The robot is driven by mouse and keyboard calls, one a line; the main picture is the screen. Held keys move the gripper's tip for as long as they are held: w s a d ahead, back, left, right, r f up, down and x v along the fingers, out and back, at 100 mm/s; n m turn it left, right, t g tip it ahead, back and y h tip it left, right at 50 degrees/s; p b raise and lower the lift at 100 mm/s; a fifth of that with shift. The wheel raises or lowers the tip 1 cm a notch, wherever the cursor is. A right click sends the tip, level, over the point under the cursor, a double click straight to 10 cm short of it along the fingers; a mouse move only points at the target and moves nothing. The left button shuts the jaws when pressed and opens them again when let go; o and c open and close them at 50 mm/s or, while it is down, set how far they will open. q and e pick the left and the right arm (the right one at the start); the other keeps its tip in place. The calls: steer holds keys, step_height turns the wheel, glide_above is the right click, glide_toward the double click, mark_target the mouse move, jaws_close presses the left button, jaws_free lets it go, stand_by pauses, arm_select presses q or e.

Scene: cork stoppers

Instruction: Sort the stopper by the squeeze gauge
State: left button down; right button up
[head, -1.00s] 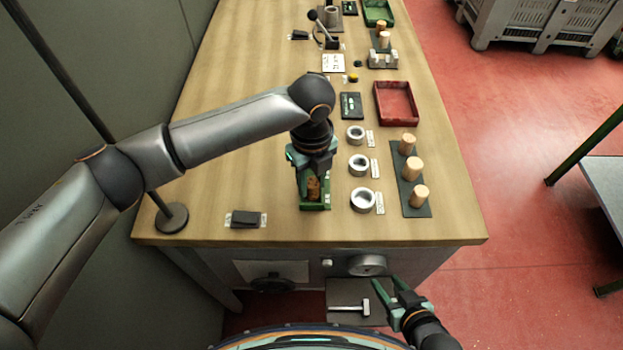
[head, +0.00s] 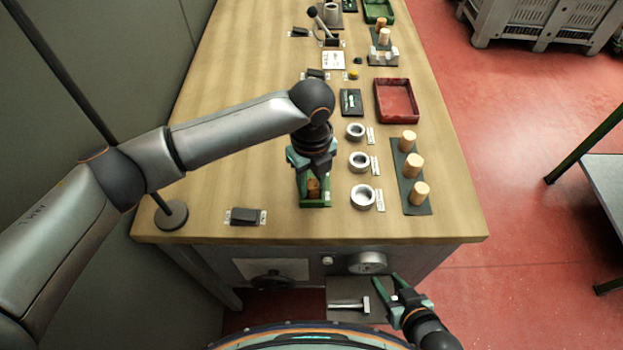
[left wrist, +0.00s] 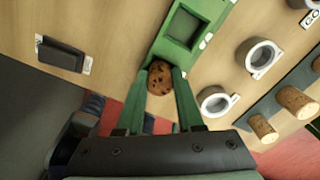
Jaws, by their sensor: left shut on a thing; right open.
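My left gripper (head: 313,186) is shut on a brown cork stopper (head: 313,189). In the left wrist view the stopper (left wrist: 160,77) sits between the two green fingertips, its end face mottled with dark spots. The stopper is over the near part of a green open-topped fixture (head: 316,206); in the left wrist view the fixture (left wrist: 183,25) lies just beyond the stopper. I cannot tell whether the two touch. My right gripper (head: 382,290) is open and empty, off the table's front edge.
Several grey rings (head: 363,197) with labels stand right of the fixture. Three pale corks (head: 413,167) stand on a dark strip (head: 417,209). A red tray (head: 396,82) and a lever device (head: 323,23) are farther back. A black block (head: 245,216) lies front left.

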arm_select(q)
steer(key=shift+c, duration=2.3)
jaws_free()
step_height(320, 180, up, 12)
steer(key=shift+r, duration=0.2)
